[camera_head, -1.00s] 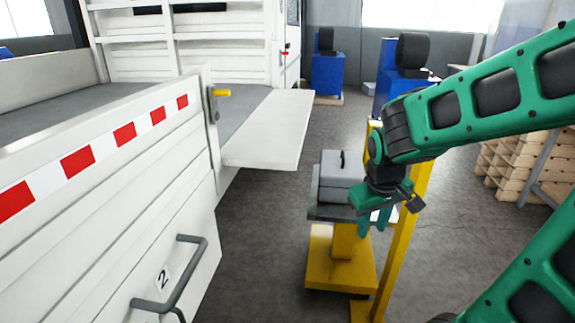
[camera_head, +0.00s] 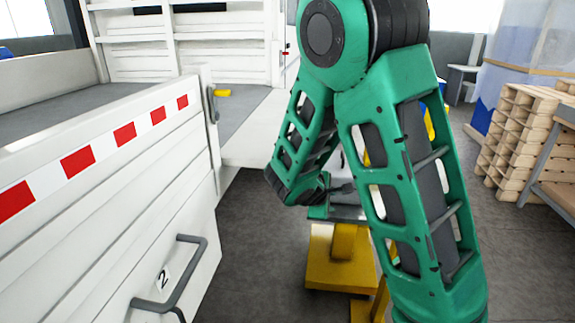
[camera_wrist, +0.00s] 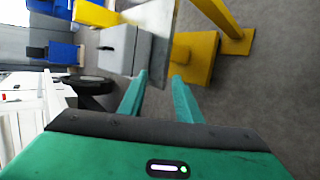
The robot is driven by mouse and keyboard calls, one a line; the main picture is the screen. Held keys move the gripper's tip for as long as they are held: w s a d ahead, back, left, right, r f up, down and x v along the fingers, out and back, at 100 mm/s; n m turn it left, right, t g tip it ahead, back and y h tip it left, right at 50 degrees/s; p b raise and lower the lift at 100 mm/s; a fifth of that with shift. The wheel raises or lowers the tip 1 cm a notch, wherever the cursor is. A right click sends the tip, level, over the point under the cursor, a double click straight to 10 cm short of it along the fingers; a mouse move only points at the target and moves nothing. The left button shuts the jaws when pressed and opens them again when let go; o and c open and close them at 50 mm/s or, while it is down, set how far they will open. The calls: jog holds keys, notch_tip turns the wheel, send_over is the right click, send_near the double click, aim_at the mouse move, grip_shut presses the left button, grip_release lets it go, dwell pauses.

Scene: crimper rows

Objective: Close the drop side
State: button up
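A white drop-side panel (camera_head: 246,148) sticks out level from the truck bed, beyond the upright striped panel. My arm hides its right part in the head view. In the head view my arm hides most of the gripper, which is low and to the right of the panel. I see no contact with the panel.
The near upright side (camera_head: 120,165) has red-and-white stripes and a grey handle (camera_head: 180,280). A grey machine (camera_wrist: 116,50) on a yellow base (camera_head: 338,262) stands close to my gripper. Wooden pallets (camera_head: 515,135) stand at right.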

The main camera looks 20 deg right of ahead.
jog(key=w+a+r+n+t+h, duration=0.1)
jog(key=w+a+r+n+t, duration=0.3)
jog(key=w+a+n+t, duration=1)
jog(key=w+d+n+g, duration=0.1)
jog(key=w+d, duration=0.1)
jog(key=w+d+n+g, duration=0.1)
jog(key=w+d+g, duration=0.1)
jog(key=d, duration=0.1)
jog(key=w+d+n+g, duration=0.1)
jog(key=w+d, duration=0.2)
jog(key=shift+w+d+r+g, duration=0.1)
jog(key=shift+d+g, duration=0.1)
jog(key=shift+g, duration=0.1)
jog(key=shift+c, duration=0.7)
grip_shut()
